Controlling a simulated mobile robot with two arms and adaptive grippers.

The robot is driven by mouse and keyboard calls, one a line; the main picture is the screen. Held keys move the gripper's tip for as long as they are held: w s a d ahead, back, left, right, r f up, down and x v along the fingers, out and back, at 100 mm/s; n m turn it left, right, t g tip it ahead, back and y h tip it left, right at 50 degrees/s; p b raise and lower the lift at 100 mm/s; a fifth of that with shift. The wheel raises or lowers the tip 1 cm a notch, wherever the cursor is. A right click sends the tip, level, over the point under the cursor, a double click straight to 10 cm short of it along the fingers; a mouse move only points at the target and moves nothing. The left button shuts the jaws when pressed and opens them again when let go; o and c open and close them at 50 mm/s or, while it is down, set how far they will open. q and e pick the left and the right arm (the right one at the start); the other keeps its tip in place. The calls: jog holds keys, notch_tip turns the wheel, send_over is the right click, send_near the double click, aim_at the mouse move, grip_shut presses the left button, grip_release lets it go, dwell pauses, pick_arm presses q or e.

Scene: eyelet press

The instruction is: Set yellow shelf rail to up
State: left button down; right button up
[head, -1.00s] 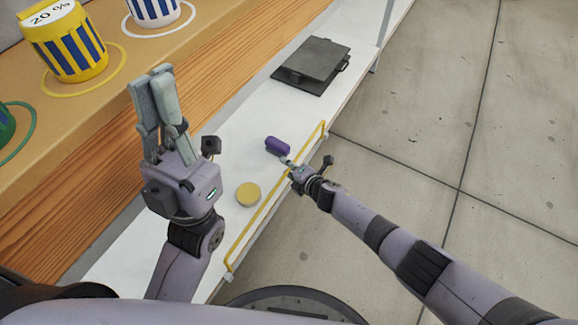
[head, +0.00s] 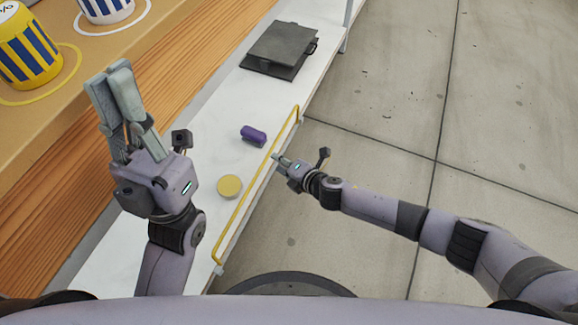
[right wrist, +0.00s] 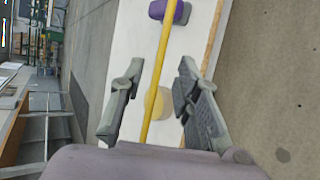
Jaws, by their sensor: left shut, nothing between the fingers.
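The yellow shelf rail (head: 240,206) is a thin bar with short bent ends, running along the front edge of the white shelf (head: 200,172). In the right wrist view the rail (right wrist: 158,75) passes lengthwise through the gap between the fingers of my right gripper (right wrist: 161,70). Those fingers are apart and not closed on it. In the head view my right gripper (head: 279,160) is at the rail's floor side, its tips close to the bar; contact cannot be told. My left gripper (head: 112,82) is shut and empty, raised in front of the wooden counter.
A purple object (head: 253,135) and a round yellow disc (head: 229,187) lie on the shelf behind the rail. A dark grey plate-like device (head: 282,47) is further along it. Striped yellow (head: 30,55) and white containers stand on the counter. The floor at right is clear.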

jog(key=v, duration=0.3)
jog(key=shift+s+d+r, duration=0.15)
jog(key=shift+s+r, duration=0.05)
jog(key=shift+s, duration=0.1)
dwell(0.4)
